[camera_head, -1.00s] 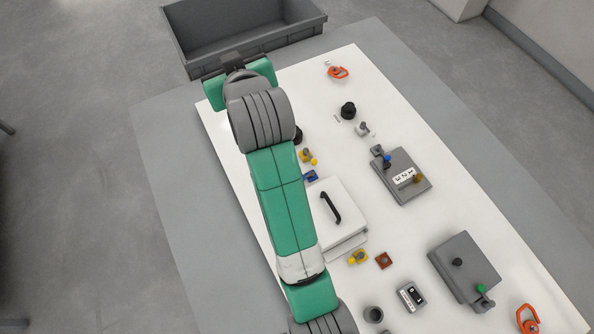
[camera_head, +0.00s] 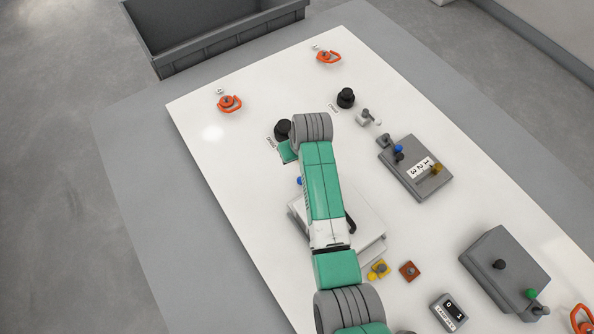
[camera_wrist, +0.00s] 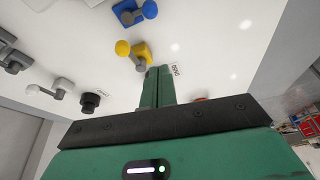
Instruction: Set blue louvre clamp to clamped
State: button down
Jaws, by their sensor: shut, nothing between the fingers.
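In the wrist view, a blue clamp (camera_wrist: 130,14) sits at the top edge, a blue base with a short lever ending in a blue ball. I cannot read its setting. In the head view only a bit of blue (camera_head: 300,181) shows beside my arm, which hides most of it. My gripper (camera_wrist: 157,72) shows in the wrist view with its green fingers together and empty. The fingertips are near a yellow clamp (camera_wrist: 141,54) with a yellow ball; I cannot tell if they touch it.
Black knobs (camera_head: 346,97) and a grey lever (camera_head: 369,117) stand on the white board (camera_head: 245,165). A white box with a black handle (camera_head: 366,222) lies under my arm. A grey box labelled 1 2 3 (camera_head: 414,178) is to the right. Orange handles (camera_head: 229,103) stand near the far end.

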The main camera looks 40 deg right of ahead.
jog(key=b+x, duration=0.5)
jog(key=x, duration=0.5)
jog(key=shift+f+b, duration=0.15)
jog(key=shift+b, duration=0.25)
jog(key=s, duration=0.1)
jog(key=s+a, duration=0.1)
jog(key=shift+s+p, duration=0.4)
jog(key=shift+s+a, duration=0.15)
jog(key=shift+s, duration=0.25)
jog(key=shift+a, duration=0.1)
